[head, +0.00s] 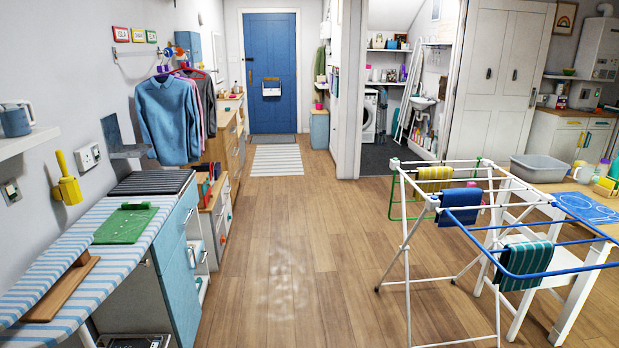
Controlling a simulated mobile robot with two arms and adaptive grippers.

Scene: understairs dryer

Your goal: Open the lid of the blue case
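I cannot pick out the blue case with certainty. A pale blue box (319,130) with a light top stands on the floor against the right hallway wall, far off; its top looks shut. Neither of my grippers is in view.
A striped ironing board (75,262) and blue cabinet (178,285) stand at the left. A drying rack (408,225) and a table (570,188) stand at the right. The wooden floor (290,235) between is clear towards the blue door (271,72).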

